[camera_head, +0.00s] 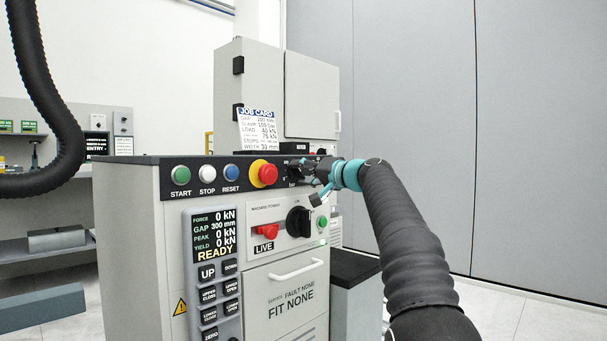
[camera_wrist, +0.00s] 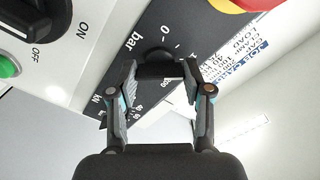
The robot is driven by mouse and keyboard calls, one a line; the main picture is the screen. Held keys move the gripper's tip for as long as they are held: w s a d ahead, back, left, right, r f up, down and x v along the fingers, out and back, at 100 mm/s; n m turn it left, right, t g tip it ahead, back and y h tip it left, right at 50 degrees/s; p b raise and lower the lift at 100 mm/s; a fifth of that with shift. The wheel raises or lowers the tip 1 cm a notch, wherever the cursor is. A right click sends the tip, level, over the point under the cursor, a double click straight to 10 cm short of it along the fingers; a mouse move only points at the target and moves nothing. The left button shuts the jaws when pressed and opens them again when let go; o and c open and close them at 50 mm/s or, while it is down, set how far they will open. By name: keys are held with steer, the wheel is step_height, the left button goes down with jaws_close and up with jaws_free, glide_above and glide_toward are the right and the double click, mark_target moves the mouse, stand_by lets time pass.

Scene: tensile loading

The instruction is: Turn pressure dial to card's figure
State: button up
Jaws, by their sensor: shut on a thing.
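The black pressure dial (camera_wrist: 158,62) sits on the dark panel strip with a "bar" scale around it. My gripper (camera_wrist: 160,72) has one finger on each side of the dial and is shut on it. In the head view my gripper (camera_head: 312,170) reaches the right end of the strip and mostly hides the dial. The dial's pointer setting cannot be read. The white job card (camera_head: 258,129) stands above the strip; its clamp line seems to read 100 bar, in small print. The card also shows at the right in the wrist view (camera_wrist: 238,62).
Left of the dial are the red emergency stop (camera_head: 264,173) and START, STOP and RESET buttons (camera_head: 207,173). Open floor lies to the right.

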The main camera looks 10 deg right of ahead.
steer(key=shift+f, duration=0.1)
steer(key=o, duration=1.2)
steer(key=shift+c, duration=0.2)
steer(key=v, duration=1.2)
